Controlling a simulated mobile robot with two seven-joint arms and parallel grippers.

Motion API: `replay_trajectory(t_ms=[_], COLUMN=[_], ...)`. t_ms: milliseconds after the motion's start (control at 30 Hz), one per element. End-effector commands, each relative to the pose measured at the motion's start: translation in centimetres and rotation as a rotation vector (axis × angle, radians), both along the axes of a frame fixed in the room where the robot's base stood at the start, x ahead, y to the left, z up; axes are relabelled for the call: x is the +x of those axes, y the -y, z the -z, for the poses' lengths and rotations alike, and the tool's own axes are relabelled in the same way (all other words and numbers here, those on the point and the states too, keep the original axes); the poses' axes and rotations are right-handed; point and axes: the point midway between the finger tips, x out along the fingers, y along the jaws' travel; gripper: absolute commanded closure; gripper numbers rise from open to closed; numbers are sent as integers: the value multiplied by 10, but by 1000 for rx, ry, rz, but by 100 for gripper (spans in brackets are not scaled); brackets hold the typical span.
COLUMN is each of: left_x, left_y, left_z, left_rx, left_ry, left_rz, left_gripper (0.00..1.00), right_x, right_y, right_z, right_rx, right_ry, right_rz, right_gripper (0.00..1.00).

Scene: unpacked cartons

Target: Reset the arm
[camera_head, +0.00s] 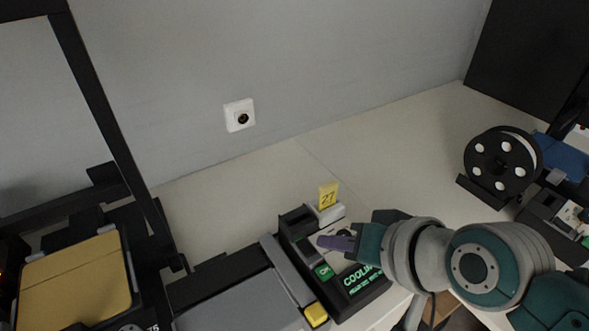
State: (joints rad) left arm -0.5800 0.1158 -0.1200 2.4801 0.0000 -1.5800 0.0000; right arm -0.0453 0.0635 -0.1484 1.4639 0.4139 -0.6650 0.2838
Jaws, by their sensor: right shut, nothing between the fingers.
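My right arm comes in from the right. Its teal and grey wrist ends in my right gripper (337,242), which has purplish fingertips. The gripper is shut and empty, over the top of a dark device (350,297) with a green button and a green lit display that reads "COOLI...". The wrist hides part of the device's right side. I cannot tell whether the fingertips touch it. My left gripper is not in view.
A yellow tag marked 27 (328,196) stands behind the device. A black frame with a tan plate (78,283) is at the left. A black spool (497,164) stands at the right. The table's back middle is clear before the wall with a white socket (239,115).

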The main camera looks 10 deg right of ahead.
Motion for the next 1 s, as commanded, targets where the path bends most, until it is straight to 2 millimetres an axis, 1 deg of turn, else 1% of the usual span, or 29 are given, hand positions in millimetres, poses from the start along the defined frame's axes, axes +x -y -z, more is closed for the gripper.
replay_trajectory(t_ms=[633, 733, 767, 867, 967, 1000], left_x=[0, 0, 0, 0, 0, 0], left_y=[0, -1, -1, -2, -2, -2], left_z=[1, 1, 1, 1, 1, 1], left_rx=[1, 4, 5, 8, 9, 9], left_ry=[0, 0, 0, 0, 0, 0], left_rz=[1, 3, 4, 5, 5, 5], left_gripper=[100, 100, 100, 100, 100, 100], right_x=[0, -2, -5, -25, -58, -74], right_y=[0, 0, 0, 2, 8, 13], right_z=[1, 0, 0, -4, -12, -17], right_rx=[0, -8, -16, -73, -179, -227], right_ry=[0, -2, -6, -31, -78, -100], right_rz=[0, -8, -16, -75, -168, -205], right_gripper=[100, 100, 100, 100, 100, 100])
